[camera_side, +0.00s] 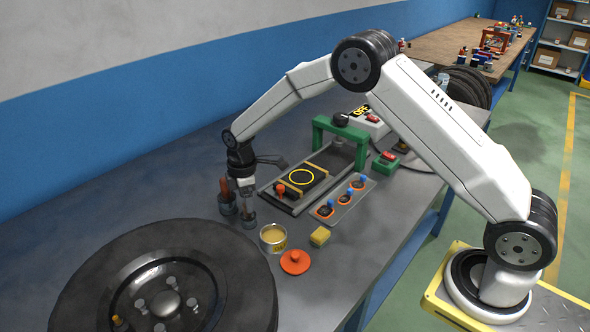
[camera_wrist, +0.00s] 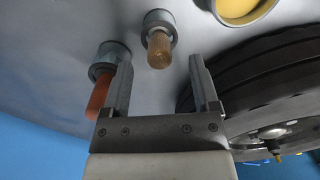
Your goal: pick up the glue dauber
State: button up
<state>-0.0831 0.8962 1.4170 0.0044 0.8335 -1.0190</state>
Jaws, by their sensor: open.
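Two handled tools stand in small grey holders; I cannot tell for sure which is the glue dauber. One has a tan wooden handle (camera_wrist: 158,50) and sits in a holder (camera_wrist: 160,20). The other has a red-orange handle (camera_wrist: 98,98), and its holder (camera_wrist: 110,55) is at left in the wrist view. In the side view, the reddish handle (camera_side: 224,186) is just left of my gripper (camera_side: 246,196). My gripper is open and points down over the near holder (camera_side: 249,219). In the wrist view, the tan handle shows between my fingertips (camera_wrist: 161,60); contact is not clear.
A large tyre (camera_side: 80,285) lies at front left, close to the holders. A tin of yellow paste (camera_side: 273,243), an orange lid (camera_side: 295,262) and a yellow sponge (camera_side: 320,236) lie to the right. A green frame (camera_side: 340,128) stands behind.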

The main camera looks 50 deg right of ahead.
jog(key=shift+f, duration=1.75)
grip_shut()
